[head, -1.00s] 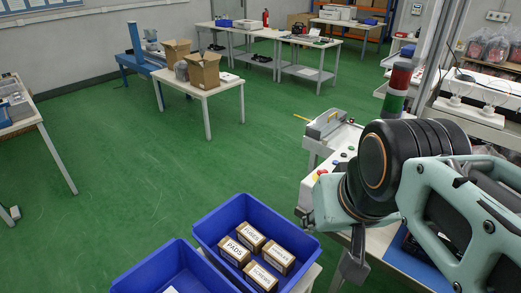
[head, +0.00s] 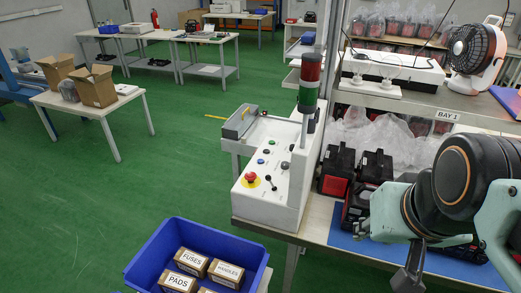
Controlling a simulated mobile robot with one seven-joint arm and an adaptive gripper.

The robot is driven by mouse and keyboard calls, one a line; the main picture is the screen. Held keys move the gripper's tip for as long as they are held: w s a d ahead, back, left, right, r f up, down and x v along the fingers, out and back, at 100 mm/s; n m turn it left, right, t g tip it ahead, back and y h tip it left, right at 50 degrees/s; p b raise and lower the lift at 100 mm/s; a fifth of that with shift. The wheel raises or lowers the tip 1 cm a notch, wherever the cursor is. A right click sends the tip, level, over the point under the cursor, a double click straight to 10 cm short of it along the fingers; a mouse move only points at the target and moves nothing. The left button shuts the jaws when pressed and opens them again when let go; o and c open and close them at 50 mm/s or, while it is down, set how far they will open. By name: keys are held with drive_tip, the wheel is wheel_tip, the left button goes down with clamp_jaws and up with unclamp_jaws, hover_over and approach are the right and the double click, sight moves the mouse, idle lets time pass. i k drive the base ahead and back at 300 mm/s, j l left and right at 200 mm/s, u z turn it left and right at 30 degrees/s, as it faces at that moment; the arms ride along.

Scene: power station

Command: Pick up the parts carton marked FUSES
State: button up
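The carton marked FUSES (head: 191,260) is a small brown box with a white label. It sits at the back left inside a blue bin (head: 147,266) at the bottom of the head view. The HANDLES carton (head: 226,272) is to its right, the PADS carton (head: 178,283) is in front of it, and a carton (head: 207,291) cut off by the picture edge is beside PADS. My gripper (head: 405,280) hangs at the lower right, well to the right of the bin and apart from every carton. Its fingers are small and dark, so their opening is unclear.
A white control console (head: 272,180) with a red button and signal tower (head: 309,82) stands between bin and shelving. A bench with a blue mat (head: 345,232) and black-and-red cases (head: 338,170) lies under my arm. Green floor (head: 110,215) to the left is clear.

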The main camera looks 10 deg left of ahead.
sight(195, 265)
drive_tip(key=z, duration=9.65)
